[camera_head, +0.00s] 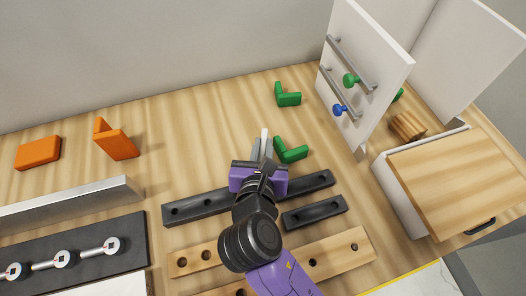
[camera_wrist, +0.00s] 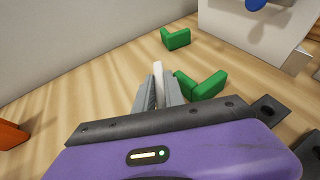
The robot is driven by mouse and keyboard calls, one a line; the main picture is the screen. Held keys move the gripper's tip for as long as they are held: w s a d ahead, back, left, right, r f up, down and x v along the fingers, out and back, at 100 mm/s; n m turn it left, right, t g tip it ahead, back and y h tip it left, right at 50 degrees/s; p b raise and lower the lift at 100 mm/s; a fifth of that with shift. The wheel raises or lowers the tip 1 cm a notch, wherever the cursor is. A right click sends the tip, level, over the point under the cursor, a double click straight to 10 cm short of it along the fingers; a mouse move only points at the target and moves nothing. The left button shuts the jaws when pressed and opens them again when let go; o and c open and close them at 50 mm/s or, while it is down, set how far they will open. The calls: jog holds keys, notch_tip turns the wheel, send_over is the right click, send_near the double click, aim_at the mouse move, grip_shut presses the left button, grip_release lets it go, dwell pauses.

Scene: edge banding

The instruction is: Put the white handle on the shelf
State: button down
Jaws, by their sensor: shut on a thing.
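My gripper (camera_head: 262,150) is shut on a white handle (camera_head: 265,134), a slim bar pointing away from me. In the wrist view the handle (camera_wrist: 158,69) shows between the two grey fingers (camera_wrist: 158,92); its lower part is hidden by them. The gripper is over the middle of the wooden worktop, just left of a green angled block (camera_head: 291,151). I cannot tell surely which surface is the shelf. A white cabinet with a wooden top (camera_head: 460,170) stands at the right.
An upright white panel (camera_head: 362,65) with bars and green and blue knobs stands beside the cabinet. Another green block (camera_head: 288,95) is behind. Orange blocks (camera_head: 38,152) lie left. Drilled black bars (camera_head: 314,212) and wooden bars (camera_head: 340,250) lie in front.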

jog(key=shift+f, duration=1.35)
jog(key=c, duration=1.4)
grip_release()
jog(key=shift+f, duration=0.1)
